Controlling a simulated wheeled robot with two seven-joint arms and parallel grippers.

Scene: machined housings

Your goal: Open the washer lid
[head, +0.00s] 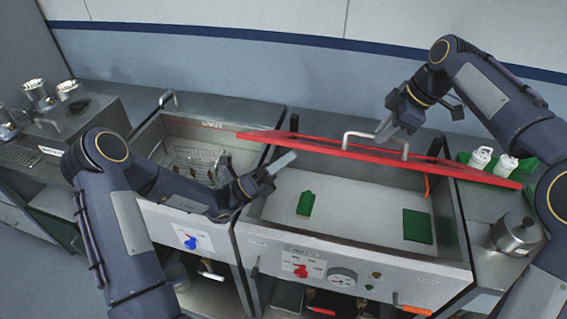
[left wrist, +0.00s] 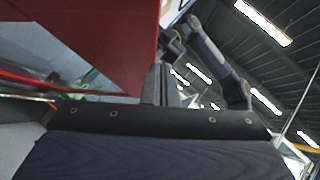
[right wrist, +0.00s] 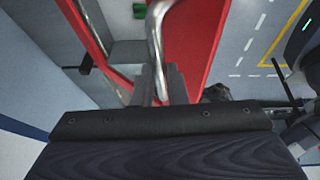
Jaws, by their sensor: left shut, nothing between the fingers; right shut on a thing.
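The red washer lid (head: 440,163) stands raised and tilted above the back of the right-hand basin, with a metal bar handle (head: 375,142) on it. My left gripper (head: 285,162) is shut and empty, just below the lid's left part at the basin's left wall. In the left wrist view the lid (left wrist: 125,45) fills the upper left beside the fingers. I cannot tell whether they touch it.
The open basin (head: 340,215) holds a green block (head: 305,203) and a green pad (head: 417,226). A second basin to the left holds a wire basket (head: 195,165). White bottles (head: 480,158) and a metal pot (head: 516,234) stand at the right.

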